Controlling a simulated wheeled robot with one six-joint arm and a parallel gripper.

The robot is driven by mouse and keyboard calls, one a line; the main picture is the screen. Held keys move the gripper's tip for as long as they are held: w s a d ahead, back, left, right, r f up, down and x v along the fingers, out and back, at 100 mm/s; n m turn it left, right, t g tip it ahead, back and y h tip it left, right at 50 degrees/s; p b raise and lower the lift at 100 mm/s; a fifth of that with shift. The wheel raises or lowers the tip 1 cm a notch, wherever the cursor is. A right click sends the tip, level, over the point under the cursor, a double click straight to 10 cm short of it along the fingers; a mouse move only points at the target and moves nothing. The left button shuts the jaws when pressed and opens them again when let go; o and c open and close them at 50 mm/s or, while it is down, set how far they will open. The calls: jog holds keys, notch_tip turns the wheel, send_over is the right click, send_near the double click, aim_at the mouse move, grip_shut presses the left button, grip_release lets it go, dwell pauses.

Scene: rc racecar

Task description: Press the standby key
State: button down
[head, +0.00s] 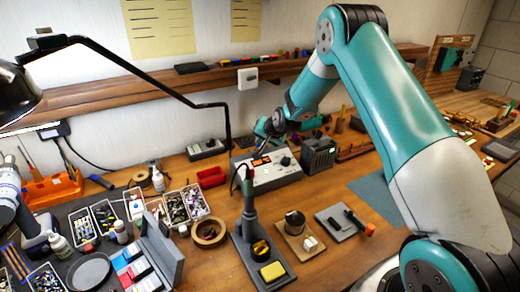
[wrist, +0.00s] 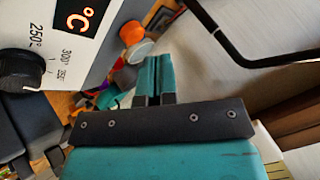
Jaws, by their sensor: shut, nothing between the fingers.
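A light grey soldering station (head: 272,177) with a lit orange display and a black knob stands on the bench in the head view. In the wrist view its front panel (wrist: 55,65) fills the upper left, with "°C", temperature marks and part of the knob (wrist: 20,70). I cannot make out which part is the standby key. My gripper (head: 263,127) is above and behind the station in the head view. Its teal fingers (wrist: 154,72) are together and empty in the wrist view, appearing to the right of the panel and apart from it.
A dark grey box (head: 318,156) stands right of the station. A soldering iron stand (head: 252,235) is in front. A black lamp arm (head: 150,80) reaches over the bench at left. A red bin (head: 211,177) and several parts trays lie to the left.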

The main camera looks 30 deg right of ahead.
jog(key=shift+f, duration=0.1)
dwell(0.3)
jog(key=shift+f+b, duration=0.4)
jog(key=shift+b, duration=0.15)
jog(key=shift+f+b, duration=0.45)
dwell(0.4)
jog(key=shift+r+p, duration=0.5)
jog(key=shift+r, duration=0.45)
jog(key=shift+r+p, duration=1.5)
jog(key=shift+r, duration=1.5)
